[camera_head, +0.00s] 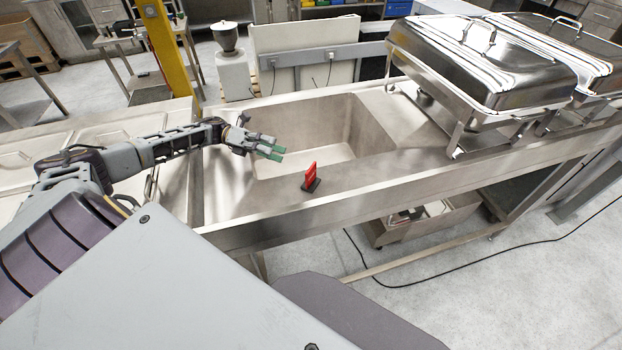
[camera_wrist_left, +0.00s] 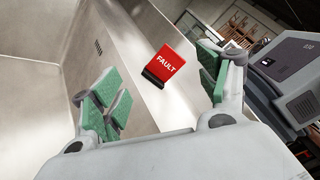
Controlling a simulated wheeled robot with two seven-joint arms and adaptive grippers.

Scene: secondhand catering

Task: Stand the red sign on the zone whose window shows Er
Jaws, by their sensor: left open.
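The red sign (camera_head: 311,174) stands upright on a dark base on the front ledge of the steel sink counter, right of my left gripper. In the left wrist view the red sign (camera_wrist_left: 171,62) reads FAULT and shows between the open fingers, beyond them and not touching. My left gripper (camera_head: 272,151) is open and empty over the near left part of the sink basin; its green finger pads also show in the left wrist view (camera_wrist_left: 165,95). No zone and no window showing Er can be made out. My right gripper is not in view.
The sink basin (camera_head: 347,115) lies behind the sign. Steel chafing dishes (camera_head: 484,65) stand on the counter at right. The front ledge around the sign is clear. A yellow post (camera_head: 165,50) rises at back left. A black cable (camera_head: 420,284) lies on the floor.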

